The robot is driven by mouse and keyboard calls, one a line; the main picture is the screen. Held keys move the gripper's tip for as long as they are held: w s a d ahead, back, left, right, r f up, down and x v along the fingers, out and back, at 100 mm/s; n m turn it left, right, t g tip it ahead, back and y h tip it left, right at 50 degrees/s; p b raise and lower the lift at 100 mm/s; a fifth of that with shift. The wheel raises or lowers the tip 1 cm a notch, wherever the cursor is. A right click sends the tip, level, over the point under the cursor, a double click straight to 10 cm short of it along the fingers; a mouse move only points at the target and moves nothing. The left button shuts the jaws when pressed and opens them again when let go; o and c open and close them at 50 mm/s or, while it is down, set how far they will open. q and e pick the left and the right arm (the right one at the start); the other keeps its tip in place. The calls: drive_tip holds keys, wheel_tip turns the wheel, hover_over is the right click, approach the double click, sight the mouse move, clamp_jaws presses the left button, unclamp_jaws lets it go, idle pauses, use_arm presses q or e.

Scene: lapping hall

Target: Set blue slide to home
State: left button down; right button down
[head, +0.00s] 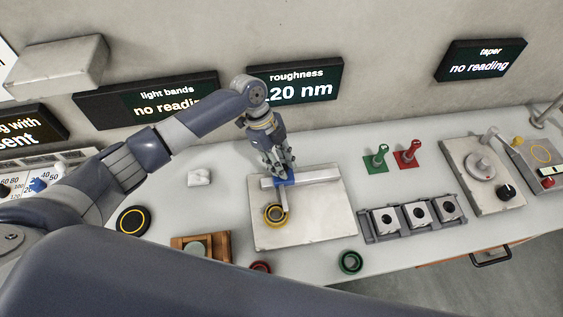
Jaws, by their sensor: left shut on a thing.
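The blue slide (286,179) sits on a pale straight rail (318,176) on a light square plate (327,222). It is toward the left part of the rail. My left gripper (284,172) comes down from above and is shut on the blue slide, hiding part of it. A thin arm runs from the slide toward a yellow ring (275,214) on the plate. I cannot make out a home mark on the rail. My right gripper is not in view.
Green (376,157) and red (407,153) handled pieces stand right of the plate. A rack (412,217) with several square blocks lies nearby. A green ring (350,262) is near the front edge, a white block (199,177) at left.

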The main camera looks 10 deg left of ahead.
use_arm(q)
drive_tip(key=w+d+b, duration=0.1)
drive_tip(key=d, duration=0.1)
drive_tip(key=d+b, duration=0.1)
drive_tip(key=d, duration=0.1)
drive_tip(key=w+d+b, duration=0.1)
drive_tip(key=d, duration=0.1)
drive_tip(key=shift+w+d, duration=0.35)
drive_tip(key=shift+d, duration=0.05)
drive_tip(key=shift+r, duration=0.15)
drive_tip(key=c, duration=1.4)
unclamp_jaws()
drive_tip(key=shift+o, duration=0.3)
drive_tip(key=shift+w+d, duration=0.1)
drive_tip(key=shift+d, duration=0.05)
